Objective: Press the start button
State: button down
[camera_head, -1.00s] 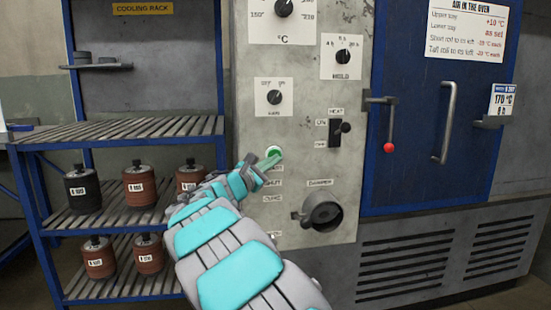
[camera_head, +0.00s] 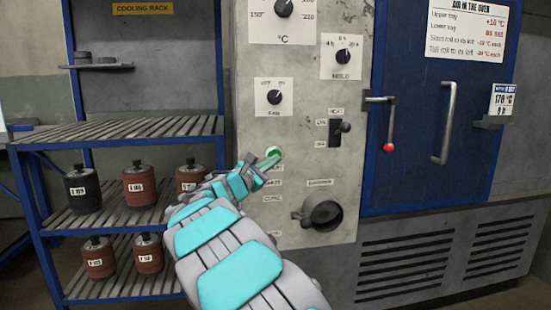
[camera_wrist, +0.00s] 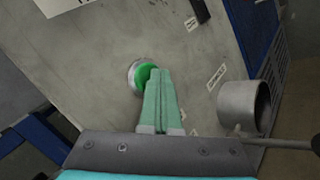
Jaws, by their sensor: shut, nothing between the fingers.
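The start button is a round green button (camera_wrist: 146,76) in a pale metal ring on the grey control panel (camera_head: 290,190). In the head view the button (camera_head: 273,152) shows just above my fingertips. My gripper (camera_head: 272,160) is shut and empty, its green fingers together and pointing at the panel. In the wrist view the fingertips (camera_wrist: 159,74) overlap the button's right side and hide part of it. I cannot tell whether they touch it or how far it is pressed in.
A lever switch (camera_head: 340,130) and dials are above. The blue oven door (camera_head: 420,130) is to the right. A cooling rack (camera_head: 130,130) with several labelled rolls stands to the left.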

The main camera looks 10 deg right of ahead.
jog(key=shift+w, duration=0.15)
jog(key=shift+w+a+r+p, duration=0.1)
jog(key=shift+w+r+p, duration=0.1)
jog(key=shift+p, duration=0.25)
dwell(0.3)
jog(key=shift+s+f, duration=0.15)
dwell(0.4)
jog(key=s+b, duration=0.2)
jog(key=s, duration=0.4)
dwell(0.7)
